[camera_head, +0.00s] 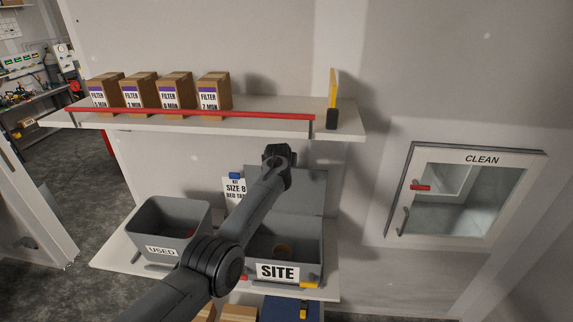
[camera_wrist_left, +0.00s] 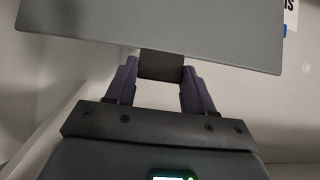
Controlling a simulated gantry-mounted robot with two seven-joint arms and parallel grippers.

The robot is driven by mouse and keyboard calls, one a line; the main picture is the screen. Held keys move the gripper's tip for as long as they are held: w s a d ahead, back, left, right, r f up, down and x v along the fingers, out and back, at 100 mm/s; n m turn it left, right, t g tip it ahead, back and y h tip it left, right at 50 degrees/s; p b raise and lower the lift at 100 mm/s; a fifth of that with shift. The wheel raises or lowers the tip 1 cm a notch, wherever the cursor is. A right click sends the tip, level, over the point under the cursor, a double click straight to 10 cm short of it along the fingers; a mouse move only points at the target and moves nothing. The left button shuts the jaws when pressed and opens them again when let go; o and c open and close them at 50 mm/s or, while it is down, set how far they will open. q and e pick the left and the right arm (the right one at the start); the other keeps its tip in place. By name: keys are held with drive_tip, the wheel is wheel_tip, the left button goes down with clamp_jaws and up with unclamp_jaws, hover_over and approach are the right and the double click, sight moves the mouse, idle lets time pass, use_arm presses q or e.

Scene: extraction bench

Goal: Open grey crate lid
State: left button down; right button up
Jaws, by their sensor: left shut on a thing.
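In the head view my arm crosses the crate's left part and hides the fingers. My right gripper is not in view.
A grey bin labelled USED (camera_head: 160,226) stands left of the crate. Above, a shelf (camera_head: 345,127) with a red rail (camera_head: 190,115) carries several filter boxes (camera_head: 215,92). A CLEAN cabinet (camera_head: 470,196) is on the right wall.

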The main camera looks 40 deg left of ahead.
use_arm(q)
drive_tip(key=shift+r, duration=0.3)
drive_tip(key=c, duration=0.5)
unclamp_jaws()
drive_tip(key=shift+w, duration=0.1)
drive_tip(key=shift+o, duration=0.5)
drive_tip(key=shift+f, duration=0.15)
drive_tip(key=b+v, duration=0.2)
drive_tip(key=v, duration=0.9)
drive_tip(key=shift+f, duration=0.1)
